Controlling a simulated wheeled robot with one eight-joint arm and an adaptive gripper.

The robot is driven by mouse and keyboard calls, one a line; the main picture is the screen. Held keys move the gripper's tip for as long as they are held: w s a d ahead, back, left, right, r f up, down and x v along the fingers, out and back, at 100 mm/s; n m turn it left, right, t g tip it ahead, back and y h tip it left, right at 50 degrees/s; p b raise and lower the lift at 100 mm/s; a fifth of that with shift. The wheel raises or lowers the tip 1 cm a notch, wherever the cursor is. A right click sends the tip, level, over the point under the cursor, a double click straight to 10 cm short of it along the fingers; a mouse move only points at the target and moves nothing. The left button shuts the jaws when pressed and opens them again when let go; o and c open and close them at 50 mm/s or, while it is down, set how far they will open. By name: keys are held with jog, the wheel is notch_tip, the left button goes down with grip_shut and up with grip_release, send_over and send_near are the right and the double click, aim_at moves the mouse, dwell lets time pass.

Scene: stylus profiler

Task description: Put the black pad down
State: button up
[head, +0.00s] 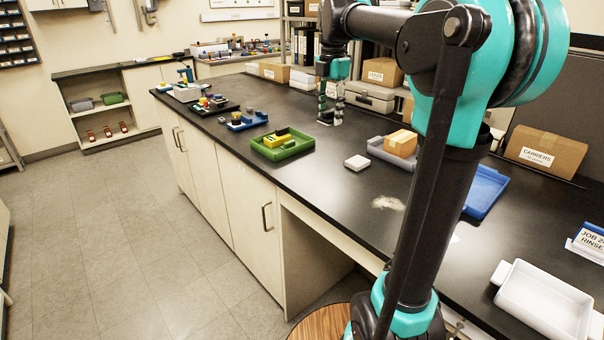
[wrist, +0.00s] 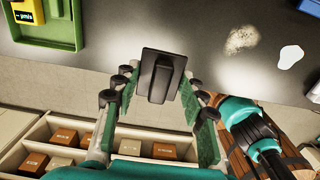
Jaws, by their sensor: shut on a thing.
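The black pad (wrist: 151,62), a dark rectangular plate with a raised bar-like grip on it, is between the fingers of my gripper (wrist: 163,88) in the wrist view. My gripper is shut on it. In that view the pad overlaps the front edge of the dark worktop (wrist: 205,25); its height above the worktop cannot be told. In the head view my gripper (head: 331,108) is over the worktop (head: 300,185), beyond the white block. The pad cannot be made out clearly there.
A green tray (head: 261,151) with yellow and dark items stands left on the bench; it also shows in the wrist view (wrist: 65,40).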

aim_at(325, 179)
jog(key=f, duration=1.9)
jog(key=shift+a+f, duration=0.2)
jog(key=shift+f, duration=0.1)
jog(key=shift+f, duration=0.15)
jog(key=o, duration=1.3)
notch_tip(325, 179, up, 12)
jog(key=shift+r, duration=0.15)
